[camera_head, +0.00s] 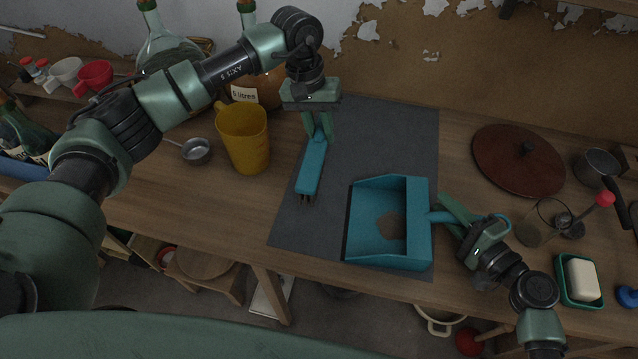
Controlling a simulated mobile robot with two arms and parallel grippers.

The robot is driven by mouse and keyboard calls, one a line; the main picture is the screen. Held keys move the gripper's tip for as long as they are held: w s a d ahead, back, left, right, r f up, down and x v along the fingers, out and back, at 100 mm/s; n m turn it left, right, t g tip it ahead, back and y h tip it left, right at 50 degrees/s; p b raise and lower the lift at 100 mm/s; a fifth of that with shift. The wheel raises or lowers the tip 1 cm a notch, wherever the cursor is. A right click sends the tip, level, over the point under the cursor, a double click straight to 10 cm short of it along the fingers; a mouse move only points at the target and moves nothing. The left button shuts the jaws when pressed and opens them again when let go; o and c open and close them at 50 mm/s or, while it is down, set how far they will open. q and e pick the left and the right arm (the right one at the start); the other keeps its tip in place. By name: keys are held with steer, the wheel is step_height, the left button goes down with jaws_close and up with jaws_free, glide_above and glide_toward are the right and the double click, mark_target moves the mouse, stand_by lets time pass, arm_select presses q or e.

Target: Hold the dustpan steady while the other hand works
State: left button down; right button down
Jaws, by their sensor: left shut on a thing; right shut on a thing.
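A teal dustpan (417,215) lies on the dark grey mat (385,140), its open side facing left. A brownish patch (390,226) shows inside the pan. My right gripper (455,217) is shut on the dustpan's handle at its right side. My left gripper (319,130) points down and is shut on a teal brush (311,170). The brush is left of the dustpan and apart from it, with its dark bristles at the lower end. I cannot tell whether the bristles touch the mat.
A yellow jug (243,140) and a small metal ladle (196,151) stand left of the mat. A brown lid (518,160), a glass jar (541,224) and a green soap dish (562,283) with soap (583,280) are on the right. The upper mat is clear.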

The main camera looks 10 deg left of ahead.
steer(key=c, duration=1.1)
jaws_free()
steer(key=shift+c, duration=0.2)
steer(key=v, duration=1.2)
